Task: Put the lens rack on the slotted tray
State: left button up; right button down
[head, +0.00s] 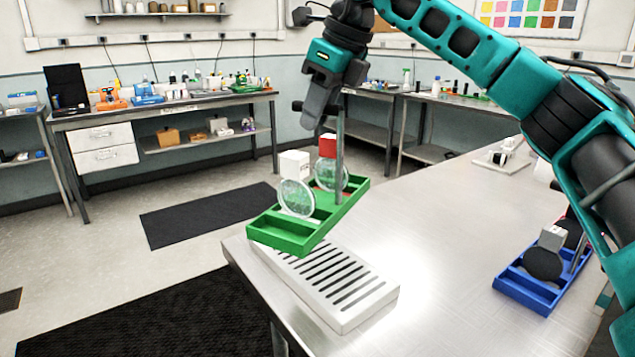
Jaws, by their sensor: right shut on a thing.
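The lens rack (299,240) is a green compartmented tray with a grey upright post and two clear round lenses, one with a white block on top and one with a red block. My right gripper (322,112) comes down from above and is shut on the rack's upright post near its top. The slotted tray (345,315) is a light metal plate with dark parallel slots, lying at the table's near left corner. The rack shows over the slotted tray's far end and hides that part; it looks held above it, but the exact gap cannot be told. My left gripper is not in view.
A blue rack (524,291) with dark discs stands at the right of the metal table (440,235), below my right arm. A small white plate with dark items (502,158) lies farther back. The table's middle is clear. Cluttered benches line the walls.

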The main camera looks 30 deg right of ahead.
notch_tip(320, 180, down, 6)
jog(key=shift+f+b, duration=0.1)
jog(key=shift+b, duration=0.2)
send_over(318, 198)
notch_tip(318, 198, down, 4)
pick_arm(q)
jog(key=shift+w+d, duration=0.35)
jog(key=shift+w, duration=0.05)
